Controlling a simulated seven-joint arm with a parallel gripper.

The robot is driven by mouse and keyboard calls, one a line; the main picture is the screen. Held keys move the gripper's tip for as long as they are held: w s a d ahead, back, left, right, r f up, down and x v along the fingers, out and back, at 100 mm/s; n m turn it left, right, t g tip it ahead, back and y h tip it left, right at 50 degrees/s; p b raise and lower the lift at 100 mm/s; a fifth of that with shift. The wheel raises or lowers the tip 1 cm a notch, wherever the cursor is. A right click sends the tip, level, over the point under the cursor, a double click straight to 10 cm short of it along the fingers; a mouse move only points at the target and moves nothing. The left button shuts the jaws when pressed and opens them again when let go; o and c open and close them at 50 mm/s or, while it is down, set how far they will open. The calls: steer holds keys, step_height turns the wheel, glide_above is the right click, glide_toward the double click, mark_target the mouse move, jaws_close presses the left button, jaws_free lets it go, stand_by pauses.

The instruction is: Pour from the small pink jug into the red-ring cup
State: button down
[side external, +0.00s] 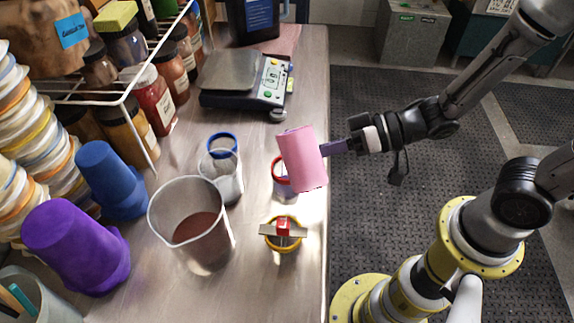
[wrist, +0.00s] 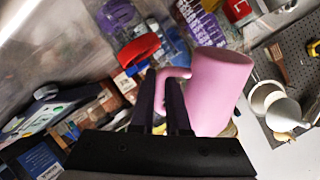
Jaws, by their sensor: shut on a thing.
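The small pink jug (side external: 302,160) is held in the air, leaning a little in the side view. My gripper (side external: 328,148) is shut on the jug's handle from the right. In the wrist view my gripper's dark fingers (wrist: 166,88) close around the pink handle, with the jug body (wrist: 219,92) to their right. The red-ring cup (side external: 279,169) stands on the bench, mostly hidden behind the jug in the side view. A red ring (wrist: 140,48) shows beyond the fingers in the wrist view. I see no stream, and the jug's contents are hidden.
A blue-ring cup (side external: 222,150) and a large beaker of brown liquid (side external: 190,190) stand to the left. A yellow-ring cup (side external: 283,246) with a red-topped piece across it stands nearer. A scale (side external: 228,80) sits behind. Purple (side external: 75,245) and blue (side external: 110,180) upturned buckets stand left.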

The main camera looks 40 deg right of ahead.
steer(key=shift+s+a+r+m+g, duration=0.15)
steer(key=shift+s+r+m+g, duration=0.15)
steer(key=shift+s+m+g, duration=0.35)
stand_by(3.2)
steer(key=shift+w, duration=0.15)
steer(key=shift+w+f+n+t, duration=0.3)
steer(key=shift+w+n+t, duration=0.1)
steer(key=shift+n+t, duration=0.15)
steer(key=shift+w+d+n+t, duration=0.2)
steer(key=shift+w+n+t, duration=0.1)
steer(key=shift+w+f+n+t, duration=0.2)
steer(key=shift+w+n+t, duration=0.15)
steer(key=shift+n+t, duration=0.45)
steer(key=n, duration=0.1)
steer(key=w+r+n+t+y, duration=0.1)
steer(key=n, duration=0.1)
steer(key=n+t, duration=0.1)
steer(key=shift+w+d+r+y, duration=0.3)
steer(key=shift+w+r, duration=0.05)
steer(key=shift+w, duration=0.05)
steer(key=shift+r+n, duration=0.3)
steer(key=shift+r, duration=2.7)
